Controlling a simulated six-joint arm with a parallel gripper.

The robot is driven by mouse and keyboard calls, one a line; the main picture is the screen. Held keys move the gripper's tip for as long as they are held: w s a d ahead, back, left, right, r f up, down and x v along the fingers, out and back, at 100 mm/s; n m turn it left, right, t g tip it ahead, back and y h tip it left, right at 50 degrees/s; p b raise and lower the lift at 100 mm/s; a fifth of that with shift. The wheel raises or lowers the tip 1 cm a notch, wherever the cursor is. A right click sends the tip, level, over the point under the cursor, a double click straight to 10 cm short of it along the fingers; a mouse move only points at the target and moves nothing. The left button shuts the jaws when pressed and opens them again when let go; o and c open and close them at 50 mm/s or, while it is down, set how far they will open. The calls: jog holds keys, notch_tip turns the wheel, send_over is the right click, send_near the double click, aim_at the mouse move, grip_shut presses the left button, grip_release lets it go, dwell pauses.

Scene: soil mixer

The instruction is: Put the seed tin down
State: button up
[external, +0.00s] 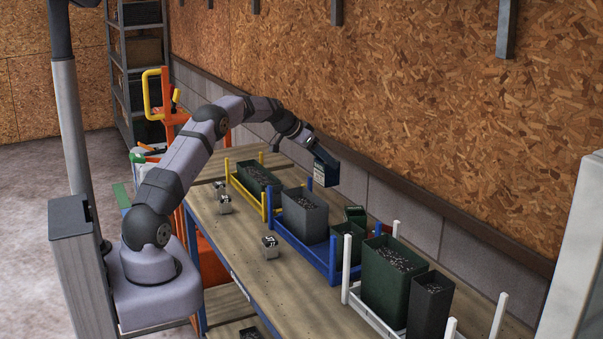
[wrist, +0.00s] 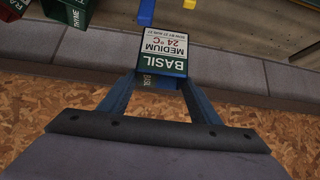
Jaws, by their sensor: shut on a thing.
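The seed tin (wrist: 163,55) is dark green with a white label that reads BASIL, MEDIUM, 24 °C, upside down in the wrist view. My gripper (wrist: 158,82) is shut on it, with a blue finger on each side. In the external view the tin (external: 319,173) hangs in my gripper (external: 325,160) above the back edge of the bench, near the wall. It is apart from the racks below. Its underside is hidden.
A yellow rack (external: 243,192), a blue rack (external: 304,248) and a white rack (external: 369,304) hold dark bins along the back of the bench (external: 237,244). Small metal blocks (external: 270,249) stand in front. A green THYNE tin (wrist: 73,17) shows in the wrist view. The chipboard wall (external: 400,100) is close behind.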

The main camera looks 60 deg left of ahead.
jog(key=shift+a+r, duration=0.1)
jog(key=s+a+r+n+g+y, duration=0.1)
jog(key=s+a+r+n+y, duration=0.1)
jog(key=s+a, duration=0.5)
jog(key=s+a+r+n+y, duration=0.1)
jog(key=s+a+r+n, duration=0.15)
jog(key=s, duration=0.95)
jog(key=s+a+r+n+g+y, duration=0.1)
jog(key=s+a+n+y, duration=0.15)
jog(key=s+a, duration=0.5)
jog(key=s+d+f+n+g+y, duration=0.1)
jog(key=s+d+n, duration=0.3)
jog(key=s, duration=1.3)
jog(key=s+d+n+g+y, duration=0.2)
jog(key=s+d+n+g, duration=0.2)
jog(key=s, duration=1.3)
jog(key=shift+s+d+f+n, duration=0.3)
jog(key=shift+d+f, duration=0.05)
jog(key=shift+d, duration=0.6)
jog(key=shift+w, duration=0.1)
